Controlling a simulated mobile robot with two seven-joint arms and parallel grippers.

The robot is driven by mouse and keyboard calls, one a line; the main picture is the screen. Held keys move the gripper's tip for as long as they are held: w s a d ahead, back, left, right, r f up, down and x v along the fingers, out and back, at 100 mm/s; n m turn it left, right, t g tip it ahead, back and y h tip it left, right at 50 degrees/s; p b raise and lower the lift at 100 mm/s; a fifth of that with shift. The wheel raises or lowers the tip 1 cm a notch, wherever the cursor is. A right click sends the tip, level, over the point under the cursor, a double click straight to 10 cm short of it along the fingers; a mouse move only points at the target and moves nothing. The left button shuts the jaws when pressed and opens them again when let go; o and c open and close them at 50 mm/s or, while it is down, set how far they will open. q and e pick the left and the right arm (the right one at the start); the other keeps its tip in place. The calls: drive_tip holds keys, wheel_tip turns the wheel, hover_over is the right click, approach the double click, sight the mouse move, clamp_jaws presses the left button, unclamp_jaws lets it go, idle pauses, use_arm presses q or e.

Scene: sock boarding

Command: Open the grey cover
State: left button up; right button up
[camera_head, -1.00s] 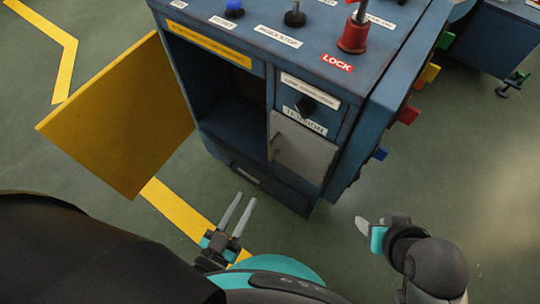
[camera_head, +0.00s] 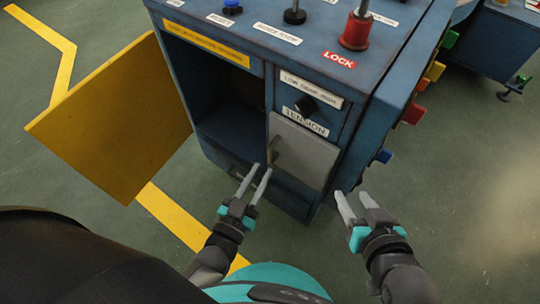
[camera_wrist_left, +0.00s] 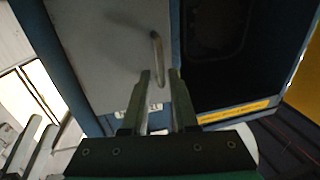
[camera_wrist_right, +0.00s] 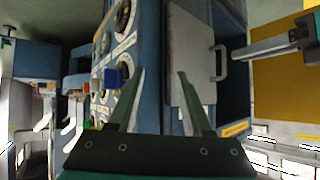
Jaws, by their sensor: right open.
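The grey cover (camera_head: 302,150) is a flat panel on the front of the blue cabinet, below the TENSION label, and it looks shut. Its bar handle (camera_head: 276,150) stands along its left edge. My left gripper (camera_head: 255,178) is open and empty, just in front of and below the handle. In the left wrist view the handle (camera_wrist_left: 157,57) shows just beyond and between the open fingertips (camera_wrist_left: 160,75), with no visible hold. My right gripper (camera_head: 357,198) is open and empty at the cabinet's lower right corner. The cover (camera_wrist_right: 192,52) also shows in the right wrist view.
The yellow door (camera_head: 115,120) stands open at the left, beside a dark open compartment (camera_head: 225,110). A red lock post (camera_head: 356,30) is on top. Coloured tabs (camera_head: 413,113) stick out on the right side. The floor in front is free.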

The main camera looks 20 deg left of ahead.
sight(269, 158)
use_arm(q)
drive_tip(key=w, duration=0.2)
drive_tip(key=w+b, duration=0.1)
drive_tip(key=shift+w+d, duration=0.15)
drive_tip(key=shift+d, duration=0.1)
drive_tip(key=shift+w+d+b, duration=0.15)
drive_tip(key=shift+w+b, duration=0.25)
drive_tip(key=shift+w, duration=0.55)
drive_tip(key=shift+w+d, duration=0.1)
drive_tip(key=shift+w, duration=0.35)
use_arm(e)
drive_tip(key=shift+w+a+r+t+y, duration=0.1)
drive_tip(key=shift+a+r+t+y, duration=0.2)
drive_tip(key=shift+a+t, duration=0.35)
drive_tip(key=shift+w+a+r+t+y, duration=0.1)
drive_tip(key=shift+a+r+t+y, duration=0.25)
drive_tip(key=shift+a+t, duration=0.3)
drive_tip(key=shift+w+a+r+t+y, duration=0.1)
drive_tip(key=shift+a+r+t+y, duration=0.2)
drive_tip(key=shift+a+t, duration=0.3)
use_arm(q)
clamp_jaws()
use_arm(e)
drive_tip(key=shift+d, duration=0.1)
